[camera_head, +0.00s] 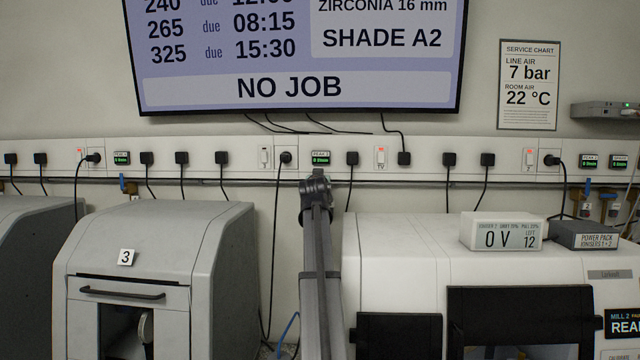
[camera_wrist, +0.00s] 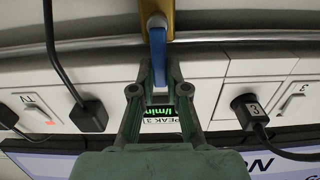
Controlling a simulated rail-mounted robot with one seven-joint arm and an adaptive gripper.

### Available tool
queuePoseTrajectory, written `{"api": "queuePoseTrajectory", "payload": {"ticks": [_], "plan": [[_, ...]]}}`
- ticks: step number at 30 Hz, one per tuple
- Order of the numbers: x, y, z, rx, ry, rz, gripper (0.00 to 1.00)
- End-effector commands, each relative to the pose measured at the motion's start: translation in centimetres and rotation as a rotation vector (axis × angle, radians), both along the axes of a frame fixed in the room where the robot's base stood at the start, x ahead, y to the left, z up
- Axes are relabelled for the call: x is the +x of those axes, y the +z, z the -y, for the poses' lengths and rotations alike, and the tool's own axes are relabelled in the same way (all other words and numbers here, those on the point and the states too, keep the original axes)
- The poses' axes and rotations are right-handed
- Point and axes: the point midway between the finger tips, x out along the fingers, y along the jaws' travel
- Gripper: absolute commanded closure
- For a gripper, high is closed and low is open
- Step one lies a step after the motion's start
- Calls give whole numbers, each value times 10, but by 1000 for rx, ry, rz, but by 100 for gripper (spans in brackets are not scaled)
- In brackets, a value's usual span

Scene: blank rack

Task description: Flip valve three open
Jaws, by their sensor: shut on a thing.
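A valve with a blue lever (camera_wrist: 157,48) and a brass body (camera_wrist: 156,12) shows at the top of the wrist view. The lever runs in line with the body, toward a green-lit display labelled PEAK 3 (camera_wrist: 161,119). My gripper (camera_wrist: 158,72) is shut on the lever's free end, one finger on each side. In the head view my arm stands in front of this spot, below the middle display (camera_head: 320,158), and hides the valve and my fingertips.
A grey rail pipe (camera_wrist: 90,45) passes by the valve. A black plug with a cord (camera_wrist: 88,115) is at left and another plug marked 3 (camera_wrist: 247,108) at right. In the head view, machine 3 (camera_head: 160,235) and a white mill (camera_head: 400,260) stand below.

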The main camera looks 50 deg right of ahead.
Motion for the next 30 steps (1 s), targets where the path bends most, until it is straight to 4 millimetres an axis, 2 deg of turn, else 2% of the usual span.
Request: {"api": "queuePoseTrajectory", "payload": {"ticks": [1,3,17,23,30], "plan": [[0,1,0,2,0,3,79],[0,1,1,1,0,2,60],[-4,0,-6,-1,0,0,60],[-18,-1,-28,-2,0,0,60],[-43,-1,-67,-3,0,2,60]]}}
